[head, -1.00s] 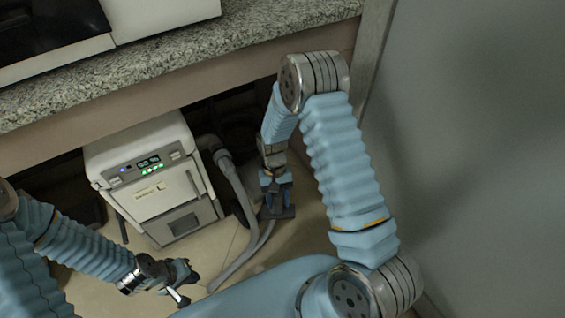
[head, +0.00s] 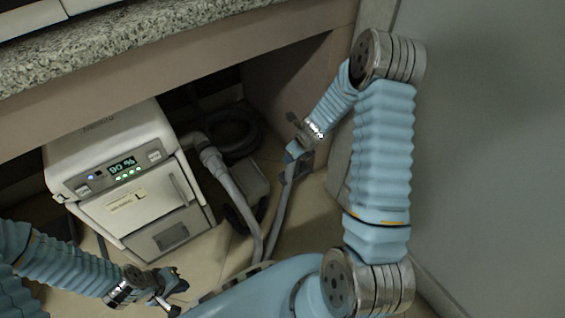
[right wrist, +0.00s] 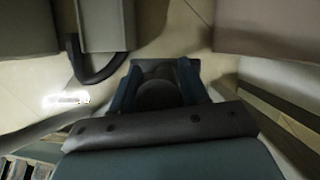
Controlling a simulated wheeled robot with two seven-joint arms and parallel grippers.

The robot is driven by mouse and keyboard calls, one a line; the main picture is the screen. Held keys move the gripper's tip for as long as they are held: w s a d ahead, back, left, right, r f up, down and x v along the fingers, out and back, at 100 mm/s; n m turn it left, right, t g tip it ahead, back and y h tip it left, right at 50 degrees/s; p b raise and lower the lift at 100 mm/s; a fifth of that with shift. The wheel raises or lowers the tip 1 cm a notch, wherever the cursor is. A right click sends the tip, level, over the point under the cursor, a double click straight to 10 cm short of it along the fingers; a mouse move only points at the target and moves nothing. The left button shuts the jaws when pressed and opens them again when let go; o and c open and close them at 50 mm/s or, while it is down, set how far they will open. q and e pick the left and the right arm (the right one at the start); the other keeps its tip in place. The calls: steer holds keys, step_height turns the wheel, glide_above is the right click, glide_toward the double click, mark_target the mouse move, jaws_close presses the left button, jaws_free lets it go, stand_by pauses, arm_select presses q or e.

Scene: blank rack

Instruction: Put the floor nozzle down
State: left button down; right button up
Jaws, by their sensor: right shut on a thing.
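The floor nozzle (head: 304,164) is a dark grey piece at the lower end of my right arm, partly hidden by the gripper. My right gripper (head: 294,153) is shut on it. In the right wrist view the nozzle (right wrist: 155,90) sits between the two blue fingers (right wrist: 155,82). I cannot tell whether the nozzle touches the floor. A grey hose (head: 284,208) runs down beside it. My left gripper (head: 176,291) is low in the head view, in front of the white machine, with its fingers apart and nothing visible between them.
A white machine (head: 120,185) with a lit display stands under the granite counter (head: 130,62), left of the nozzle. A dark coiled hose (head: 232,135) and a grey box (head: 245,180) lie behind. A wall (head: 490,150) closes the right side. Some tiled floor is bare.

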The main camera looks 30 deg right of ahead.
steer(key=w+d+f+b, duration=0.2)
steer(key=w+f, duration=0.9)
steer(key=f, duration=0.1)
steer(key=shift+w, duration=0.35)
steer(key=shift+d+b, duration=0.1)
steer(key=shift+b, duration=0.2)
steer(key=shift+f, duration=0.2)
steer(key=o, duration=1)
